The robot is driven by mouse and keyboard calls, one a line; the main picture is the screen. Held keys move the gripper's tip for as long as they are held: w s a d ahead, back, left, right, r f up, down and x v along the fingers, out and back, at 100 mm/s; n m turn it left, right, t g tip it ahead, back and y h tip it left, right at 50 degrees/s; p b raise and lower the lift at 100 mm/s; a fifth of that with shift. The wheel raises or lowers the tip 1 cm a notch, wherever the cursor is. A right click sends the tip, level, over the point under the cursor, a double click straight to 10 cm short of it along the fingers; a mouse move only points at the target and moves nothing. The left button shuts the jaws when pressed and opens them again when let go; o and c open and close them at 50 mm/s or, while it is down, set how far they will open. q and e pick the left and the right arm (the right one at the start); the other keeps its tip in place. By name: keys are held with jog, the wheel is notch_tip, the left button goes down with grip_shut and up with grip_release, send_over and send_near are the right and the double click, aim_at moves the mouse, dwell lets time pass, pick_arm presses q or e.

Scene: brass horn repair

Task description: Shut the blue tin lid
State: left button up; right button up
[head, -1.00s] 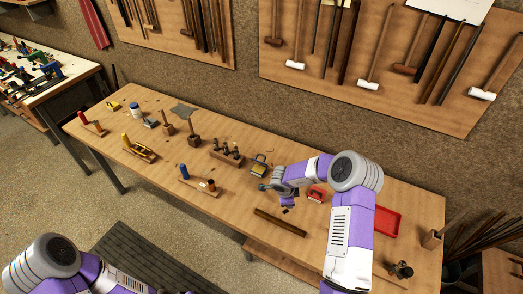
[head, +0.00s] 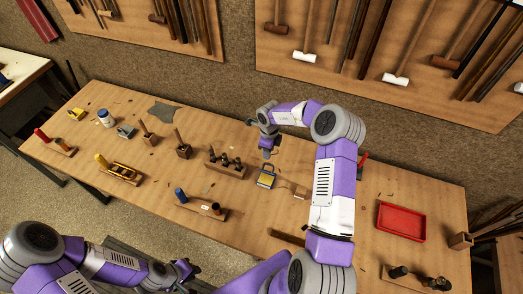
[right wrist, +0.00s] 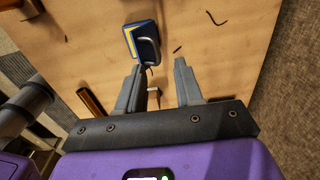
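The blue tin (head: 265,181) stands on the bench with yellow showing in it. A pale-edged part stands up at its far side and looks like the raised lid.
The wooden bench (head: 330,252) carries a red tray (head: 401,222) at right. A rack of dark tools (head: 226,163) stands left of the tin, and a block with a blue-handled tool (head: 200,203) nearer the front. My right arm hides part of the bench right of the tin.

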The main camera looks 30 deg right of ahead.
jog(key=shift+s+f, duration=0.35)
jog(key=shift+f, duration=0.25)
jog(key=shift+s+f, duration=0.35)
jog(key=shift+f, duration=0.25)
jog(key=f, duration=0.4)
jog(key=shift+w, duration=0.2)
jog(key=shift+s, duration=0.1)
grip_shut()
